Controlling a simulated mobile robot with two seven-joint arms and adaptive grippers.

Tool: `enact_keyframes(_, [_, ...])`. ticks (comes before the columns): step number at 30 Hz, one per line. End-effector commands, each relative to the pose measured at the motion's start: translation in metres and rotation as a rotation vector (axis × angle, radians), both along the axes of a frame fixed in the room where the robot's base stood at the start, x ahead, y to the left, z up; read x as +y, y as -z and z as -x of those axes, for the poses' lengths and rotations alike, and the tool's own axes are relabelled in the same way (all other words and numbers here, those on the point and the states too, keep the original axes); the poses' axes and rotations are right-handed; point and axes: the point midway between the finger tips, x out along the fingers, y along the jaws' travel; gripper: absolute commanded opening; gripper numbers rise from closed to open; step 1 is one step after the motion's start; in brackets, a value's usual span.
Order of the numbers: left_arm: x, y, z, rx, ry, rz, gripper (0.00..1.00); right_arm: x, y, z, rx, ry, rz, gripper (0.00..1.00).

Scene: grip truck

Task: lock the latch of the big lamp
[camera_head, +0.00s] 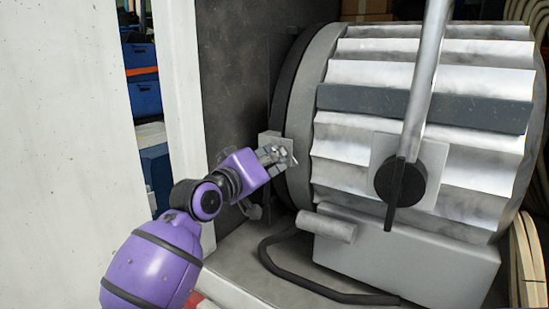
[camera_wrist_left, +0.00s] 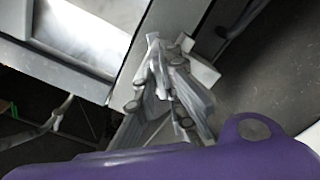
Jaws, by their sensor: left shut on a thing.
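The big lamp (camera_head: 420,140) is a large ribbed grey drum with a dark band and a round rim at its left. My left gripper (camera_head: 288,158) is at the left rim of the lamp, shut on a small light grey piece that looks like the latch (camera_head: 270,140). In the left wrist view the gripper's fingers (camera_wrist_left: 158,60) are close together against the grey rim, beside a pale block (camera_wrist_left: 203,72). The fingers hide most of the held piece, so I cannot tell its exact position. My right gripper is in neither view.
A metal yoke bar (camera_head: 428,75) with a dark knob (camera_head: 400,182) stands in front of the drum. A grey box (camera_head: 420,260) and a black cable (camera_head: 275,262) are below. A white wall panel (camera_head: 65,130) is at left, with blue bins (camera_head: 145,98) on shelves behind.

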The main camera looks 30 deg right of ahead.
Motion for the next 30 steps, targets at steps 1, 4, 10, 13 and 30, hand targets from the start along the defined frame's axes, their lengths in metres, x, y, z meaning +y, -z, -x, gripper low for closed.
enact_keyframes(1, [0.000,0.000,0.000,-0.006,0.000,-0.002,0.00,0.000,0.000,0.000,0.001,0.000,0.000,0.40])
enact_keyframes(4, [0.000,0.000,0.000,-0.027,0.000,-0.011,0.00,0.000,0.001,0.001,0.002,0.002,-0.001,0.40])
enact_keyframes(10, [0.000,0.001,0.000,-0.123,0.001,-0.051,0.00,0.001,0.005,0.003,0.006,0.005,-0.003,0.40])
enact_keyframes(13, [0.000,0.001,-0.001,-0.192,0.001,-0.080,0.00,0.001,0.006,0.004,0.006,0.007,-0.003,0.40])
enact_keyframes(30, [0.000,0.001,-0.001,-0.585,0.001,-0.241,0.00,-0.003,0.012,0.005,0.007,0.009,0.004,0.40])
